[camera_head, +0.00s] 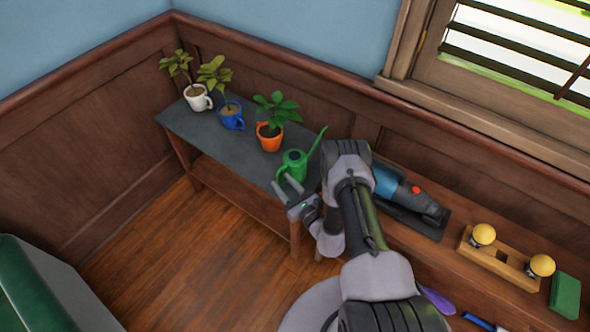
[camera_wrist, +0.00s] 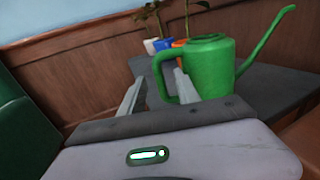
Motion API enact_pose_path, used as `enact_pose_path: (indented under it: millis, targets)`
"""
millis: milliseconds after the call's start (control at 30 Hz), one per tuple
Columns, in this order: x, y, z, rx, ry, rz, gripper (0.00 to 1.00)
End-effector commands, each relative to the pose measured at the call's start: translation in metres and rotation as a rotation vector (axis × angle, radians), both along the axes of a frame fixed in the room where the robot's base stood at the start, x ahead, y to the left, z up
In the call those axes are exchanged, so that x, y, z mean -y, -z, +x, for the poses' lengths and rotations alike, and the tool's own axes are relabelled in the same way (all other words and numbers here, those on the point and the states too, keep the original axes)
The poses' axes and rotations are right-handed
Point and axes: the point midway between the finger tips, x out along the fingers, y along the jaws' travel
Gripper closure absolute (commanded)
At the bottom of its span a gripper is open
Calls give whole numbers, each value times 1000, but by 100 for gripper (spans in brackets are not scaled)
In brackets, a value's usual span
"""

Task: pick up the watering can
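The green watering can (camera_head: 293,164) stands upright on the near right end of the dark-topped side table (camera_head: 228,152). Its long spout points up and to the right. In the wrist view the can (camera_wrist: 213,68) is large and close, with its handle on the left side, towards my fingers. My gripper (camera_head: 286,190) is at the front edge of the table, just short of the can. In the wrist view its two fingers (camera_wrist: 155,92) are apart with a gap between them. The right finger appears close to the handle; I cannot tell whether they touch. Nothing is held.
An orange pot plant (camera_head: 269,137), a blue mug plant (camera_head: 231,117) and a white mug plant (camera_head: 197,98) stand farther left on the table. A handheld vacuum (camera_head: 405,200) and a wooden holder with yellow knobs (camera_head: 498,259) are on the bench at right. Floor (camera_head: 165,260) is clear.

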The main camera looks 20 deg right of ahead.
Motion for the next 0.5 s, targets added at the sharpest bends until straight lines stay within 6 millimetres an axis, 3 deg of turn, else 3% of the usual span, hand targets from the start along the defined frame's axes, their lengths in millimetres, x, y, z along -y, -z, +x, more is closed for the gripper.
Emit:
enact_pose_path:
  millis: [33, 167, 400, 500]
  targets:
    - [-5, 8, 10, 3, -4, -2, 61]
    - [-10, 5, 28, 1, -3, -1, 61]
    - [-11, 2, 31, -1, -1, 0, 61]
    - [-11, 3, 31, -1, -1, 0, 81]
